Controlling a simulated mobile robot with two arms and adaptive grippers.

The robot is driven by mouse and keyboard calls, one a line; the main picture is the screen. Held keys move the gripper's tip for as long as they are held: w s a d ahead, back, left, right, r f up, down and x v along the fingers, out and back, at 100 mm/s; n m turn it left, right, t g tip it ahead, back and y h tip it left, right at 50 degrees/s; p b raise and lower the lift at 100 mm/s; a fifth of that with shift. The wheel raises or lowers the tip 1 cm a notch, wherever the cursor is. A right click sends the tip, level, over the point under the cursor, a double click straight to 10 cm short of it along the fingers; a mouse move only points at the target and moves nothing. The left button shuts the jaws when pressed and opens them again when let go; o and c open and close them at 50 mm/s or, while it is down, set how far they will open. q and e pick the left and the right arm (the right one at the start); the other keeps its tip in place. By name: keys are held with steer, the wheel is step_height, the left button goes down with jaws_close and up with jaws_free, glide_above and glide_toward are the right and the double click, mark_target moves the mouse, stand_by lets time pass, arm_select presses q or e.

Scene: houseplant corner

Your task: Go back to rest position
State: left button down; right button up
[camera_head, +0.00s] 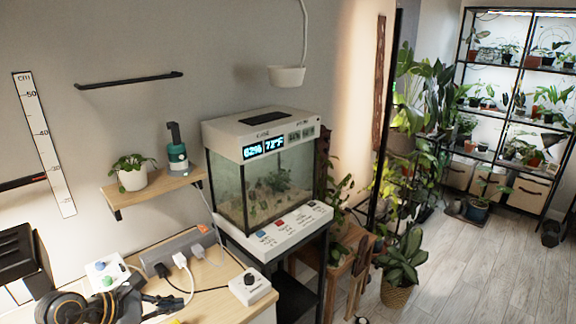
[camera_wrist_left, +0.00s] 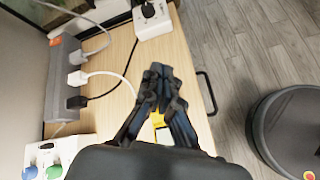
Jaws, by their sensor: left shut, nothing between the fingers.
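My left gripper (camera_head: 170,302) reaches in from the lower left over the wooden desk (camera_head: 212,301). Its black fingers are together and empty. In the left wrist view, the closed fingertips (camera_wrist_left: 161,72) are above the desk (camera_wrist_left: 118,62), near its right edge. A small yellow thing (camera_wrist_left: 158,120) shows between the finger links, below them; I cannot tell what it is. My right gripper is in neither view.
A grey power strip (camera_head: 175,250) with white plugs and cables lies at the desk's back. A white box with a black knob (camera_head: 250,287) sits at the right corner. A box with coloured knobs (camera_head: 107,270) is near my arm. A terrarium (camera_head: 262,178) stands beyond.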

arm_select(q)
steer(key=d+r+n+t+h, duration=0.4)
steer(key=d+r+n+t, duration=0.45)
steer(key=r+n, duration=0.4)
steer(key=s+a+n+t+y, duration=0.2)
steer(key=a+n+t+y, duration=0.35)
steer(key=n, duration=0.85)
steer(key=s+a+f+n+g+y, duration=0.2)
steer(key=s+f+n+g+y, duration=0.15)
steer(key=f+n+y, duration=0.35)
steer(key=s+a+f+n+g+y, duration=0.25)
steer(key=f+n+g, duration=0.25)
steer(key=n, duration=0.3)
steer(key=s+d+f+n+g+h, duration=0.2)
steer(key=s+d+f+n+g, duration=0.25)
steer(key=s+f, duration=0.35)
steer(key=s+d+f+n+g+h, duration=0.3)
steer(key=s+d+f+g, duration=0.3)
steer(key=s, duration=0.4)
step_height(320, 180, down, 26)
steer(key=s+g, duration=0.1)
steer(key=s+a+f+g, duration=0.1)
steer(key=s+a+f, duration=0.1)
steer(key=s+f, duration=1.4)
steer(key=shift+s+a+g+y, duration=0.3)
steer(key=shift+s, duration=0.2)
